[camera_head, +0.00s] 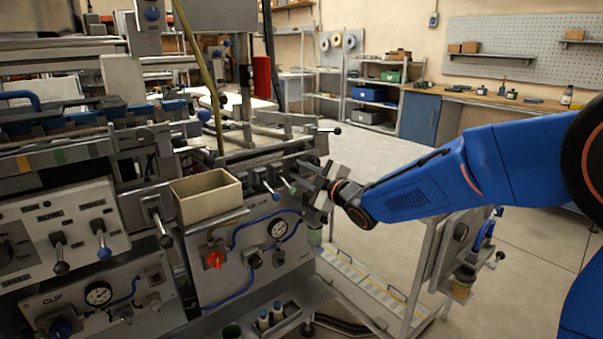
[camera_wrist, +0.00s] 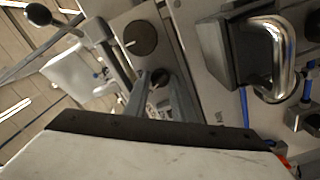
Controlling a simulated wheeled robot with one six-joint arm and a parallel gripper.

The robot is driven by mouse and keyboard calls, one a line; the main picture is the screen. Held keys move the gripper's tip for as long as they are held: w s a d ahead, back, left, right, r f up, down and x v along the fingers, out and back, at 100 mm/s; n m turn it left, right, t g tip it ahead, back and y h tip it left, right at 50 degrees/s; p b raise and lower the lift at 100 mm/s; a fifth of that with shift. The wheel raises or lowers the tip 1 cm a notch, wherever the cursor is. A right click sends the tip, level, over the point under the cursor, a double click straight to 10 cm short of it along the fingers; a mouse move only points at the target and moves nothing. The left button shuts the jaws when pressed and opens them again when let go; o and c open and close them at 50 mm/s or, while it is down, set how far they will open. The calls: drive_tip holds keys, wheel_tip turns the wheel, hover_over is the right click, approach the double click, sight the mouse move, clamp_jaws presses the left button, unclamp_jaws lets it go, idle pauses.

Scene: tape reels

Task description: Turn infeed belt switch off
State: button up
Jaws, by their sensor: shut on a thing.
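My gripper (camera_head: 301,178) is at the right end of the machine's front panel, beside a row of small levers. In the wrist view its two grey fingers (camera_wrist: 157,88) are closed around a small dark switch knob (camera_wrist: 160,77) on a grey panel. I cannot read any label that names it as the infeed belt switch. In the head view the gripped knob is hidden by the fingers. A lever with a blue tip (camera_head: 274,195) stands just left of the fingers. A larger round dark knob (camera_wrist: 141,38) sits beyond the gripped one.
A beige open bin (camera_head: 206,194) sits on the machine's ledge. Below it are a red knob (camera_head: 215,259) and a gauge (camera_head: 277,229). In the wrist view a chrome handle (camera_wrist: 284,62) stands out at the right. A low rack (camera_head: 362,285) stands at the machine's right; floor beyond is clear.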

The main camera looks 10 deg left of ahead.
drive_tip(key=shift+n, duration=1)
drive_tip(key=shift+f, duration=0.1)
drive_tip(key=o, duration=1.1)
drive_tip(key=shift+c, duration=0.2)
drive_tip(key=v, duration=1.7)
drive_tip(key=shift+s, duration=0.25)
drive_tip(key=shift+d, duration=0.1)
